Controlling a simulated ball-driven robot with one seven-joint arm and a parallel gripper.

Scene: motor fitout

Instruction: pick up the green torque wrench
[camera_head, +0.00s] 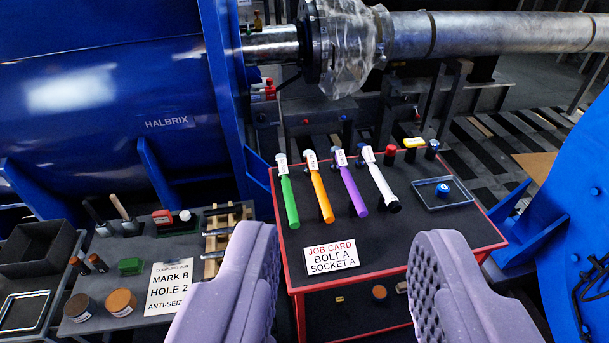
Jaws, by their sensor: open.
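The green torque wrench (290,203) lies on the dark top of a red-edged cart (370,242), leftmost in a row of wrenches. Its handle points toward me and its head, with a white tag, lies at the far end. An orange wrench (321,195), a purple wrench (353,190) and a white wrench (381,184) with a dark end lie to its right. My gripper (342,265) is open and empty, its two lilac padded fingers in the foreground. In the picture the wrench lies beyond and between the fingers, apart from both.
A small tray (425,199) with a blue item lies at right. A lower bench (140,250) with tools and jars is at left. A blue machine housing (110,110) and a metal shaft (500,33) rise behind.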

